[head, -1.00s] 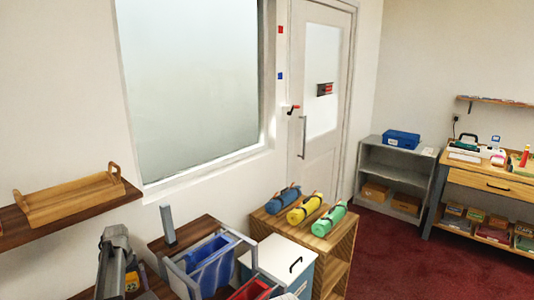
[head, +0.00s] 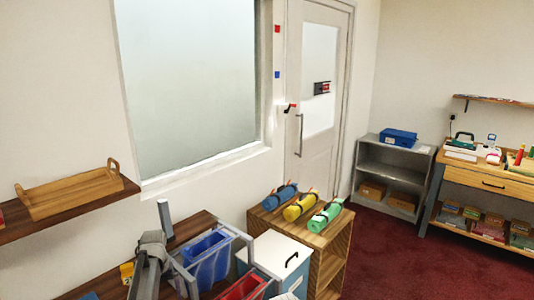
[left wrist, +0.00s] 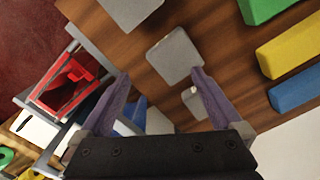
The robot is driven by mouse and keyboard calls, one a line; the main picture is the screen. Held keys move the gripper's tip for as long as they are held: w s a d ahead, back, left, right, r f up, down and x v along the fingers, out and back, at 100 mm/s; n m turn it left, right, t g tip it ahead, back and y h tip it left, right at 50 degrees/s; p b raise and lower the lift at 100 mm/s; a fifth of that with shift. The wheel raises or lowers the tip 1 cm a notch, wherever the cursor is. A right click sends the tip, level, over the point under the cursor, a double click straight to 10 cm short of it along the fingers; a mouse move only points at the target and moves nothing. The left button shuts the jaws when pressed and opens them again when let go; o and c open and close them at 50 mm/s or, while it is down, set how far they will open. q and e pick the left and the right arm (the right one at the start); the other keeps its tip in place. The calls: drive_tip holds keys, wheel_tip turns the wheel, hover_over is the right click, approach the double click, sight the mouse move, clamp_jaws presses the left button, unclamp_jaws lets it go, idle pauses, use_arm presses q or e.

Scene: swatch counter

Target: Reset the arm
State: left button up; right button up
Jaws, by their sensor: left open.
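My left arm (head: 150,262) comes up from the bottom of the head view, over the left end of the wooden counter. My left gripper (left wrist: 158,74) shows in the left wrist view with its two purple-grey fingers spread apart and nothing between them. Beyond the fingers lies a wooden surface with several grey square pads, one grey pad (left wrist: 174,55) just past the fingertips. My right arm and gripper are in neither view.
A blue bin (head: 208,260), a red bin (head: 243,288) and a white-lidded box (head: 275,252) stand right of my arm. Blue, yellow and green rolls (head: 325,217) lie on a wooden cabinet. A wooden tray (head: 72,193) sits on the wall shelf. Red carpet is open at right.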

use_arm(q)
drive_tip(key=s+d+m, duration=0.3)
drive_tip(key=s+d, duration=0.8)
drive_tip(key=d, duration=0.2)
drive_tip(key=s+d+m+y, duration=0.1)
drive_tip(key=s+d+m, duration=0.3)
drive_tip(key=s+d, duration=0.7)
drive_tip(key=d, duration=0.3)
drive_tip(key=shift+d, duration=0.2)
